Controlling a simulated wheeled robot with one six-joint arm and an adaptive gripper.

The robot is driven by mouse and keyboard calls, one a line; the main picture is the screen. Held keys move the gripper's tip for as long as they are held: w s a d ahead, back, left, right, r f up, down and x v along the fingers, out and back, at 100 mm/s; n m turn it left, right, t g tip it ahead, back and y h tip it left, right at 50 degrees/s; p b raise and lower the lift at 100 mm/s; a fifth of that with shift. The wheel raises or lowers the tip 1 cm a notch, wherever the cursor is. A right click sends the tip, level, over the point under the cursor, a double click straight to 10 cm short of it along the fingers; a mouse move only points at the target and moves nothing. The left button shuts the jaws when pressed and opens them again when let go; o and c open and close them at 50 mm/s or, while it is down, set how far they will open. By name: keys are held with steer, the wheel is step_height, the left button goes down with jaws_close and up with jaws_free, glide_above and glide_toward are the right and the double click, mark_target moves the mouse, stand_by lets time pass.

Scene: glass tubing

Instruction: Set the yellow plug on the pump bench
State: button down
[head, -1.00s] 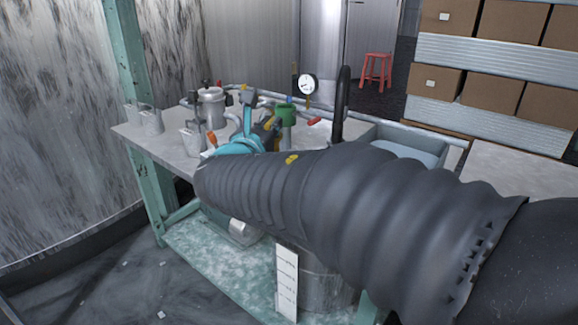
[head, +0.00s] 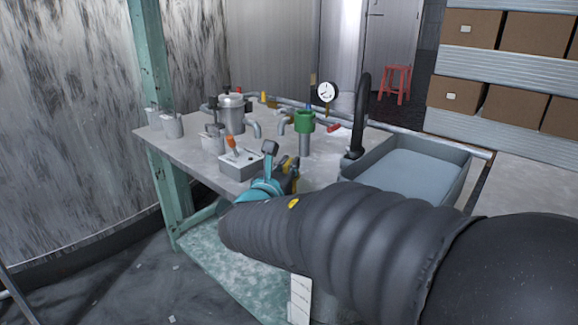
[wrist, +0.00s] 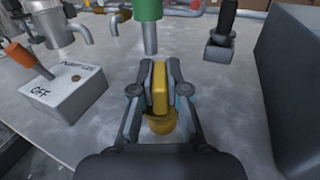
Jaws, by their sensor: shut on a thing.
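The yellow plug (wrist: 159,90) stands between the two fingers of my gripper (wrist: 160,70) in the wrist view, with a rounded yellow part below it. My gripper is shut on it. In the head view my gripper (head: 281,172) is over the near part of the pump bench (head: 192,155), and only a little yellow shows beside its fingers. The bench has a grey top and green legs. I cannot tell whether the plug touches the bench top.
A switch box (wrist: 68,92) marked OFF with an orange lever is left of my gripper. A green-collared pipe (wrist: 149,22) stands just beyond it. A black-handled fitting (wrist: 222,38) and a grey basin (head: 415,172) are to the right. Metal pots (head: 231,112) stand farther back.

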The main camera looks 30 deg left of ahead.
steer(key=shift+f, duration=0.15)
steer(key=c, duration=1.2)
jaws_free()
steer(key=shift+s+r, duration=0.1)
steer(key=shift+r, duration=0.15)
steer(key=s, duration=0.4)
steer(key=s+d, duration=0.1)
steer(key=s, duration=0.6)
steer(key=shift+s+d+p, duration=0.15)
steer(key=shift+s+p, duration=0.2)
steer(key=shift+s, duration=0.05)
